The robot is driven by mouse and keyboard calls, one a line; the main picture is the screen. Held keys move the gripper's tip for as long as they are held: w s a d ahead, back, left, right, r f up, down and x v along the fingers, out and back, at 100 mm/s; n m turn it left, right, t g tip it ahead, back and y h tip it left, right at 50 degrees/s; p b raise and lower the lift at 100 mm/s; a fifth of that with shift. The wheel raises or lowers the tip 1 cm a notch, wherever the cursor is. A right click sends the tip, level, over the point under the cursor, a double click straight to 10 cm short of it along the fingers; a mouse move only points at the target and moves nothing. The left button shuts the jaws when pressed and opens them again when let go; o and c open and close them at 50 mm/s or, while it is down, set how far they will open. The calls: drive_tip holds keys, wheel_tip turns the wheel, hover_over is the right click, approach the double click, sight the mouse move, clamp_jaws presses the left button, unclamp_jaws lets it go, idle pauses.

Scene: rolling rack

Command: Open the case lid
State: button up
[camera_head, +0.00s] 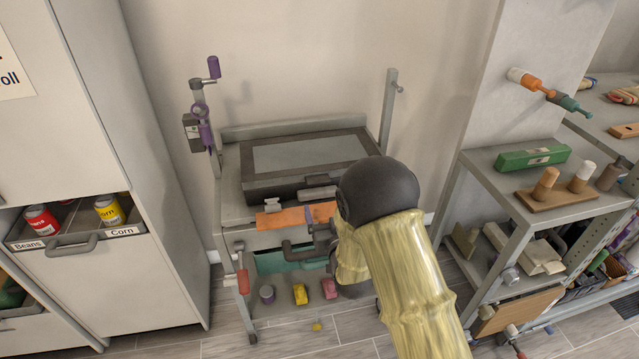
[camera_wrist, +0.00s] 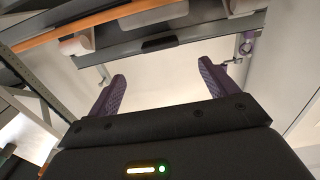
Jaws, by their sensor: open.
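The case (camera_head: 262,187) is dark with a grey panel in its lid and lies flat on top of the rolling rack. Its lid is down. Two light latch-like pieces show at its front edge, the left one (camera_head: 272,205) and the right one (camera_head: 318,193). In the head view my black and yellow arm reaches toward the rack front and hides part of it. In the wrist view my gripper (camera_wrist: 162,72) is open, with two purple fingers apart and nothing between them. A grey edge with a dark slot (camera_wrist: 160,43) lies beyond the fingertips.
An orange strip (camera_head: 284,217) lies along the rack's front below the case. Shelves with a green box (camera_head: 533,157) stand to the right, a cabinet to the left.

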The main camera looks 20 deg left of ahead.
sight(320, 184)
drive_tip(key=p+x, duration=0.1)
drive_tip(key=x, duration=0.9)
drive_tip(key=shift+w+a, duration=0.2)
drive_tip(key=shift+a, duration=0.05)
